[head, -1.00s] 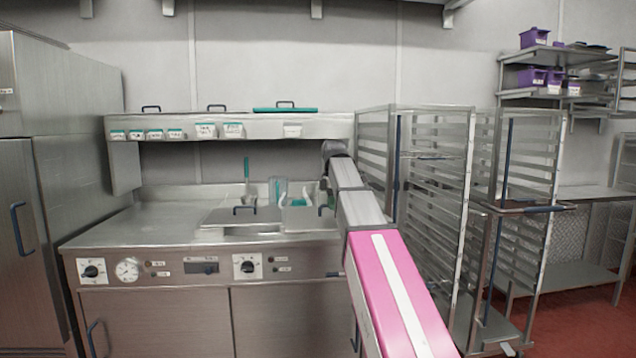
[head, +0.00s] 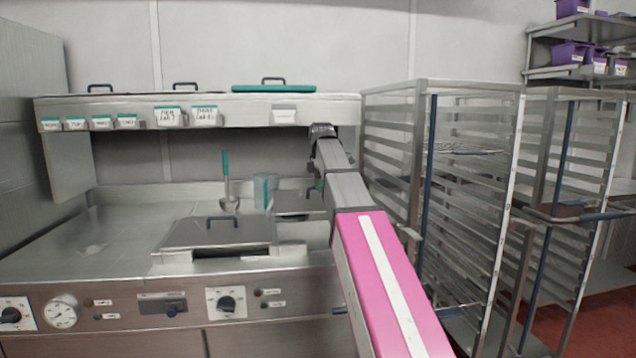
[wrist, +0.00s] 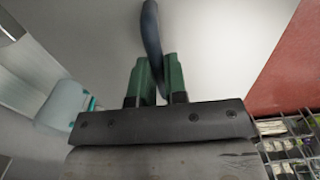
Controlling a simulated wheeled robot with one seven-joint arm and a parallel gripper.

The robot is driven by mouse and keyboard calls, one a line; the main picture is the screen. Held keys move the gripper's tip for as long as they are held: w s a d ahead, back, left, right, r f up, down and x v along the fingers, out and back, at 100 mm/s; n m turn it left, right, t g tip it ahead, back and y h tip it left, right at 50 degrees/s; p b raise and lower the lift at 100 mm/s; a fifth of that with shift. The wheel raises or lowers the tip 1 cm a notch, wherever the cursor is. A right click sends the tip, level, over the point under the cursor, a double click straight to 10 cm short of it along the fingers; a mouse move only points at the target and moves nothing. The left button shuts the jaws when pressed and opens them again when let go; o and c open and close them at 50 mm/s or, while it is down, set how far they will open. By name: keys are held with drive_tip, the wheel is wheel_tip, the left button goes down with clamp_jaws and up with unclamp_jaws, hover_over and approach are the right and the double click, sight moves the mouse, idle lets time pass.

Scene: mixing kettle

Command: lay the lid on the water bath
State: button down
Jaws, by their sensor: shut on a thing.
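My gripper's green fingers (wrist: 160,78) are shut on the dark blue handle (wrist: 151,30) of a grey metal lid (wrist: 215,35). In the head view a lid plate (head: 293,204) shows beside the end of my arm, above the counter's right part. My arm hides its right side and most of my gripper. Another steel lid (head: 205,235) with a blue handle lies to the left, with a dark gap along its front edge. Bare steel (head: 308,233) shows to its right. I cannot tell exactly where the water bath's rim runs.
A clear jug (head: 265,190) and a green-handled ladle (head: 226,180) stand behind the lids. An overhead shelf (head: 240,112) holds several lids, one green. A tall rack (head: 450,190) stands close on the right. The counter's left (head: 90,235) is clear.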

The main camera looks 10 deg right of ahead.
sight(321, 197)
drive_tip(key=shift+w+f, duration=0.2)
drive_tip(key=shift+f, duration=2.6)
drive_tip(key=shift+f, duration=0.45)
drive_tip(key=shift+f, duration=0.75)
drive_tip(key=shift+f, duration=0.45)
drive_tip(key=c, duration=0.6)
unclamp_jaws()
drive_tip(key=shift+r, duration=0.1)
